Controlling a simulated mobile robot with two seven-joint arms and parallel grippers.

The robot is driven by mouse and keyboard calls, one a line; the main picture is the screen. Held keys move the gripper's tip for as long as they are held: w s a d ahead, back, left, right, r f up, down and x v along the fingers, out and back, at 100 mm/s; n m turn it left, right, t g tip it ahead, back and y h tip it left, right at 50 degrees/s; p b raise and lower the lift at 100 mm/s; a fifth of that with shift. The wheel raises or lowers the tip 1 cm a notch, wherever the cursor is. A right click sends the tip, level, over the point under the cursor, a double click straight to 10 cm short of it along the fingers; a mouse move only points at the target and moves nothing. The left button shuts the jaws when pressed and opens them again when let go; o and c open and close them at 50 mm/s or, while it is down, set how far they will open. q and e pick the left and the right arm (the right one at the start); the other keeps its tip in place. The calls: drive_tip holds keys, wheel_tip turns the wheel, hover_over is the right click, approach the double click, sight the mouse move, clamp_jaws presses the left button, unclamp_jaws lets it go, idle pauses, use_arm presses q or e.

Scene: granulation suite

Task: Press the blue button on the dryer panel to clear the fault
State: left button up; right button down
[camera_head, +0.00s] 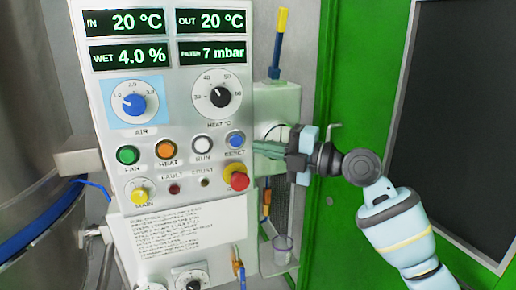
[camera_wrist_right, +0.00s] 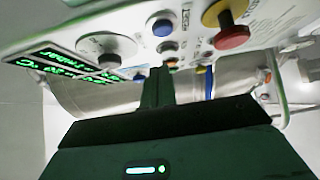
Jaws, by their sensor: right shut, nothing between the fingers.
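The dryer panel (camera_head: 181,122) is a pale upright board with several displays, knobs and buttons. The blue button (camera_head: 235,139), labelled RESET, is at the right end of the button row. It also shows in the right wrist view (camera_wrist_right: 162,28). The FAULT lamp (camera_head: 174,189) looks dull dark red. My right gripper (camera_head: 259,147) is shut and empty, just right of the blue button in the head view. In the right wrist view its fingertips (camera_wrist_right: 160,70) appear apart from the button. My left gripper is not in view.
A red mushroom knob (camera_head: 238,179) on a yellow base sits just below the blue button. White RUN (camera_head: 202,144), orange and green buttons lie to its left. A side bracket holds a yellow-blue tool (camera_head: 278,45) and a clear cup (camera_head: 283,248). A steel vessel (camera_head: 30,140) stands left.

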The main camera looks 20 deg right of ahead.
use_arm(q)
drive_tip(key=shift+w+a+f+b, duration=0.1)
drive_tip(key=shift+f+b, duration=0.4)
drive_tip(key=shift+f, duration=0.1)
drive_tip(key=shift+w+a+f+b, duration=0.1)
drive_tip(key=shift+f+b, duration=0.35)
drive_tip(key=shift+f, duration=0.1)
use_arm(e)
drive_tip(key=v, duration=0.7)
drive_tip(key=shift+f, duration=0.25)
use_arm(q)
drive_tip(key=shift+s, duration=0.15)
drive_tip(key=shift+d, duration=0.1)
use_arm(e)
drive_tip(key=shift+w, duration=0.1)
